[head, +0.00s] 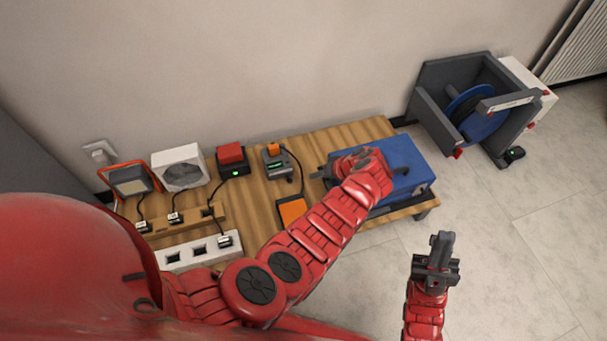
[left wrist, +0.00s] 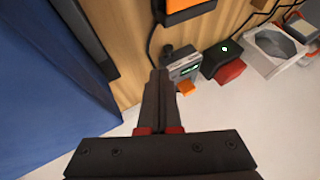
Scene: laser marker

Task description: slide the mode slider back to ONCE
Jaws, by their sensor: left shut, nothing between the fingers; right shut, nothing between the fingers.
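A small grey device (head: 278,164) with an orange top and a small display stands on the wooden table. It also shows in the left wrist view (left wrist: 184,68), just beyond my fingertips. I cannot make out a mode slider or the word ONCE on anything. My left gripper (head: 318,173) reaches over the blue box (head: 408,176), its fingers pointing left towards the grey device. In the left wrist view its fingers (left wrist: 159,74) are together and empty; whether they touch the device is unclear. My right gripper (head: 441,240) is shut and empty, in front of the table.
An orange pad (head: 292,212) lies before the device. To the left stand a red-and-black box (head: 232,160), a white fan-like box (head: 180,168), an orange-framed lamp (head: 130,180) and a power strip (head: 200,250) with cables. A grey reel stand (head: 430,105) is right of the table.

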